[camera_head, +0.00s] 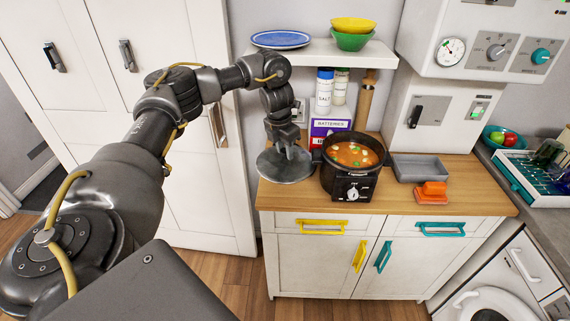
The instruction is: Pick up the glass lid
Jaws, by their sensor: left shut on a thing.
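The glass lid (284,168) is a round, grey, see-through disc at the left end of the wooden counter. My left gripper (286,150) comes down on it from above and is shut on its top, where the fingers hide the knob. I cannot tell whether the lid rests on the counter or is slightly raised. Just to its right stands a black slow cooker (340,186) full of orange stew with vegetable pieces, its top open. My right gripper is not in view.
A box marked batteries (330,130) stands behind the lid. A shelf (330,52) above carries a blue plate and bowls. A grey tray (420,168) and an orange block (433,190) lie right of the cooker. The counter's front right (475,200) is clear.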

